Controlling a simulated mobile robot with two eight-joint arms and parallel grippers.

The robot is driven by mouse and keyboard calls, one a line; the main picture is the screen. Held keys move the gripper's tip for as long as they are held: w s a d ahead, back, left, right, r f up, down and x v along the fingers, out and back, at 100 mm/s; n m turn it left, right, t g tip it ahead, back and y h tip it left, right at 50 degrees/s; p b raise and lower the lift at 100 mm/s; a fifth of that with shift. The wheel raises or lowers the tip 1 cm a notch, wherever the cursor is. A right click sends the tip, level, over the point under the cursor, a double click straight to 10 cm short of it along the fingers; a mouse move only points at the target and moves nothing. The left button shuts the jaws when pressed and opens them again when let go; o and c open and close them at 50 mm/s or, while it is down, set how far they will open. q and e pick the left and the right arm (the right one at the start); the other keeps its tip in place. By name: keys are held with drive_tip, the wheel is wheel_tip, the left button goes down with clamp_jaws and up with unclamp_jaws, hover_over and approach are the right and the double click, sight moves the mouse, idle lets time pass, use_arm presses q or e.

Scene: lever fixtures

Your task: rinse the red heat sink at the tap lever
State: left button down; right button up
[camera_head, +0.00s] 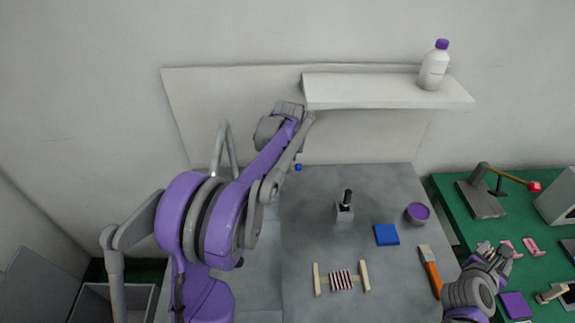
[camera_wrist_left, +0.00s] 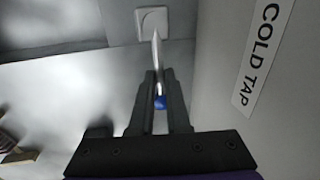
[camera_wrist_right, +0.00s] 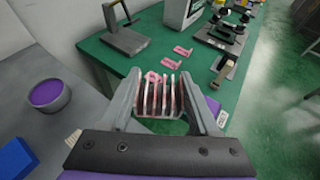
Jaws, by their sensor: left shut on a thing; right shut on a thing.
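The red heat sink (camera_wrist_right: 160,94), a block of pale red fins, is between the fingers of my right gripper (camera_wrist_right: 163,100). My right gripper is shut on it, at the lower right in the head view (camera_head: 490,262), over the gap between grey counter and green table. The tap lever (camera_wrist_left: 157,65) is a thin metal rod with a blue knob (camera_wrist_left: 160,102). My left gripper (camera_wrist_left: 161,98) is shut on the knob, beside a "COLD TAP" label (camera_wrist_left: 260,50). The knob also shows in the head view (camera_head: 298,167). The grey tap spout (camera_head: 222,145) arches behind my left arm, which hides part of the basin.
The grey counter (camera_head: 305,220) holds a striped block (camera_head: 341,280) between wooden bars, a black-handled fixture (camera_head: 346,205), a blue pad (camera_head: 386,235), a purple-topped cup (camera_head: 417,213) and a brush (camera_head: 430,270). A shelf (camera_head: 385,90) with a bottle (camera_head: 434,66) overhangs the back. The green table (camera_head: 480,230) is cluttered.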

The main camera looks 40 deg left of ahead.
use_arm(q)
drive_tip(key=shift+s+d+m+b, duration=0.15)
drive_tip(key=shift+s+m, duration=0.15)
drive_tip(key=shift+m, duration=0.4)
drive_tip(key=shift+s+d+m+b, duration=0.15)
drive_tip(key=shift+s+m, duration=0.15)
drive_tip(key=shift+m, duration=0.4)
drive_tip(key=c, duration=0.9)
unclamp_jaws()
wheel_tip(320, 180, up, 12)
drive_tip(key=s+d, duration=0.1)
drive_tip(key=s, duration=0.1)
drive_tip(key=shift+d+f, duration=0.1)
